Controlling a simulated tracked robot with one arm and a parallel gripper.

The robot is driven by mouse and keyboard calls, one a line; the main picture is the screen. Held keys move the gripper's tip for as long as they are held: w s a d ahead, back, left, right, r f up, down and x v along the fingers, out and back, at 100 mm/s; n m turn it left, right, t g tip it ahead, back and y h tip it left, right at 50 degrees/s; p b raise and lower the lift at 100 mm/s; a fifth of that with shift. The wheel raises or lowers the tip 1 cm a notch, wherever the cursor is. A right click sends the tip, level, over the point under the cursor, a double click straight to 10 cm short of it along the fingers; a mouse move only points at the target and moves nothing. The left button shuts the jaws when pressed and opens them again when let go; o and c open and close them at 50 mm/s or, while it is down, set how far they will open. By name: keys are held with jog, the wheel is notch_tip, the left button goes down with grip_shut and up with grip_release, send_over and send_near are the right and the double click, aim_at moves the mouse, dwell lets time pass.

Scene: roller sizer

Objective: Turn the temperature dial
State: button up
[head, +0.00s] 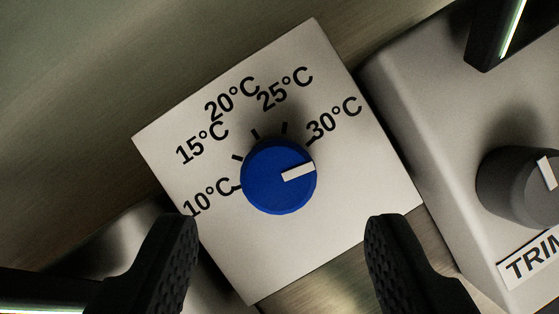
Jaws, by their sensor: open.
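The temperature dial (264,185) is a round blue knob with a white pointer bar. It sits on a square white panel (265,243) marked from 10°C to 30°C, which appears tilted in the head view. The white bar points right and slightly up, at or a little past the 30°C side. My gripper (283,240) is open, with one dark textured finger at the lower left and the other at the lower right. The dial shows above and between the fingertips, and neither finger appears to touch it.
To the right is a grey housing (415,100) with a dark grey knob (515,187) and a label (530,262) partly reading "TRIM". A dark part with a lit strip (497,35) shows at the upper right. The brushed metal surface (100,60) at the upper left is bare.

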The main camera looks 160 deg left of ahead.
aim_at(284, 192)
jog(key=shift+x, duration=2.15)
jog(key=c, duration=1)
jog(key=shift+o, duration=0.2)
jog(key=shift+d+n+y+b, duration=0.15)
jog(key=shift+n+y, duration=0.2)
jog(key=shift+n, duration=0.6)
jog(key=shift+n+y+b, duration=0.15)
jog(key=shift+n+y, duration=0.2)
jog(key=shift+n, duration=0.6)
